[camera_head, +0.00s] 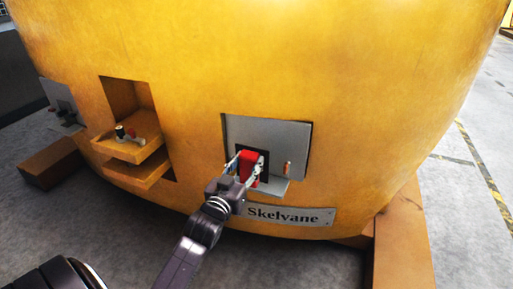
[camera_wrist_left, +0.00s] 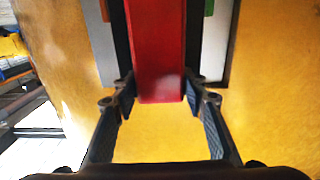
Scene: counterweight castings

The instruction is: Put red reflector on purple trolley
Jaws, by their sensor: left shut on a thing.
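The red reflector (camera_head: 249,170) is in front of a dark square in a grey recessed panel on a large yellow casting. My left gripper (camera_head: 246,164) is shut on it, with one finger on each side. In the left wrist view the red reflector (camera_wrist_left: 160,50) fills the gap between the fingers of my left gripper (camera_wrist_left: 158,84). I cannot tell whether the reflector still touches the panel. No purple trolley shows in either view. My right gripper is not in view.
The yellow casting (camera_head: 330,60) fills most of the head view. A grey ledge (camera_head: 272,187) juts out below the reflector, above a "Skelvane" plate (camera_head: 290,216). A recess with a yellow shelf (camera_head: 128,149) holding small items is to the left. Open floor (camera_head: 470,130) lies at the right.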

